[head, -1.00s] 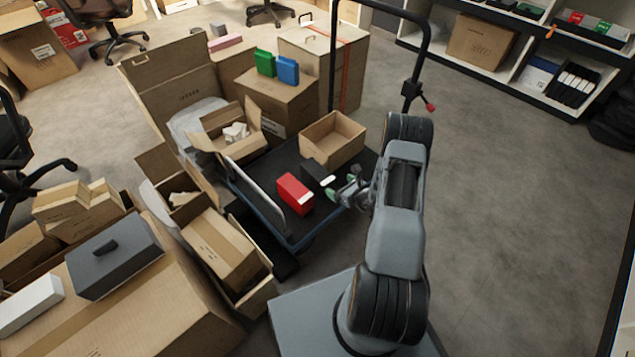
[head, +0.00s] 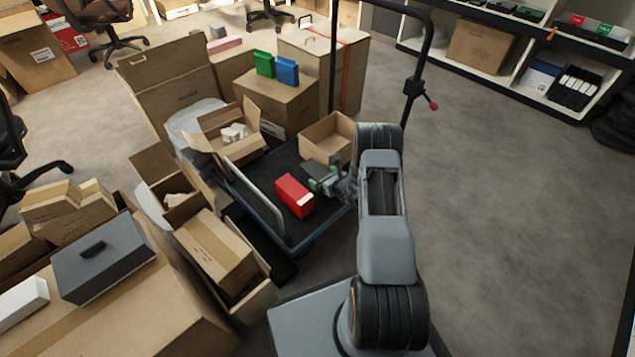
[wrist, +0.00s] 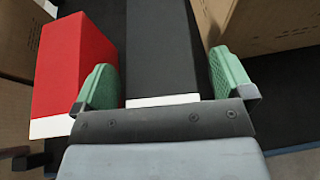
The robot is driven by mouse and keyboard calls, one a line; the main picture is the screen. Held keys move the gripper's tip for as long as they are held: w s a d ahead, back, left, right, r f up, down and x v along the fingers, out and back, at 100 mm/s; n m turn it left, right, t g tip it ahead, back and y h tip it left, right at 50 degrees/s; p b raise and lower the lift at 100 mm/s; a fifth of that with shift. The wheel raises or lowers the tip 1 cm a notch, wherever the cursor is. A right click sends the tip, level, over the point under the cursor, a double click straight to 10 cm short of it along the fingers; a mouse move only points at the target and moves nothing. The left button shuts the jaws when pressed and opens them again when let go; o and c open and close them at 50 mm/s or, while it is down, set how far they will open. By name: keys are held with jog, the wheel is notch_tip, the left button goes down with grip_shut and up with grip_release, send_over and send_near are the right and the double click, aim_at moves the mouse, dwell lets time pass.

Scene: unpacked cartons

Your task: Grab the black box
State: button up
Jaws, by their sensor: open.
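The black box (wrist: 162,45), with a white end strip, lies on the dark cart deck (head: 265,170). In the wrist view it sits between the two green fingers of my open gripper (wrist: 164,82), with narrow gaps on both sides. In the head view the box (head: 314,169) is partly hidden by my gripper (head: 322,178). The red box (head: 294,196) stands just left of the black box; in the wrist view the red box (wrist: 75,65) is close beside the left finger.
An open empty carton (head: 327,137) stands right behind the black box, near the right finger. Open cartons crowd the left. A dark grey box (head: 105,258) lies on a large carton. The floor on the right is clear.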

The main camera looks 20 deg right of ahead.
jog(key=shift+c, duration=0.4)
jog(key=c, duration=1.5)
jog(key=shift+c, duration=0.4)
jog(key=shift+w+r, duration=0.1)
jog(key=shift+r, duration=0.05)
